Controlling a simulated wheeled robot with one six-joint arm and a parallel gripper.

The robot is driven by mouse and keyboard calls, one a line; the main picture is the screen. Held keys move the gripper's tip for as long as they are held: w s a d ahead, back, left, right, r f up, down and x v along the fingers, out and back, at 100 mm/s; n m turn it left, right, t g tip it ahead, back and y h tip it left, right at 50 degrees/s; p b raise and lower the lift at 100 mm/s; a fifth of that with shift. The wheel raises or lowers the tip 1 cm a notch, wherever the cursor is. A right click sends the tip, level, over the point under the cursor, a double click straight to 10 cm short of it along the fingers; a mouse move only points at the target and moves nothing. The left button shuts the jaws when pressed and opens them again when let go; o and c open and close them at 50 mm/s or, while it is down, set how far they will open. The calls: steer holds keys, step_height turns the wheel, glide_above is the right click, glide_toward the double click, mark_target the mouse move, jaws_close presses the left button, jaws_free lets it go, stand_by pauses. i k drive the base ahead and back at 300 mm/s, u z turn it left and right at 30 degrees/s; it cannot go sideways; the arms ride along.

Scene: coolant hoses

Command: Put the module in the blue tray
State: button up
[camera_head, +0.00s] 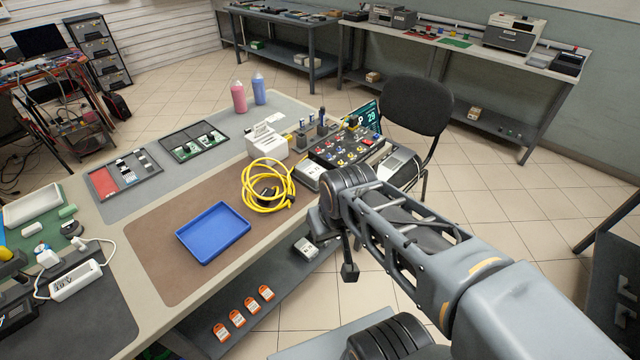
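The blue tray (213,233) lies flat and empty on the brown mat near the table's front edge. I cannot tell for certain which thing is the module. A small light-grey box (305,249) lies on the shelf below the tabletop. Small green and white parts (201,143) sit in a black tray at the back of the table. My arm (400,230) reaches in from the lower right, with a dark joint at the table's right end.
A coiled yellow hose (268,186) lies right of the blue tray, with a white device (267,138) behind it. A panel with coloured knobs (345,150) stands at the table's right end. Orange tags (237,318) lie on the lower shelf. A black chair (418,108) stands beyond my arm.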

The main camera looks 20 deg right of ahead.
mark_target(209, 232)
steer(key=z, duration=1.2)
steer(key=i, duration=0.8)
steer(key=u, duration=1.85)
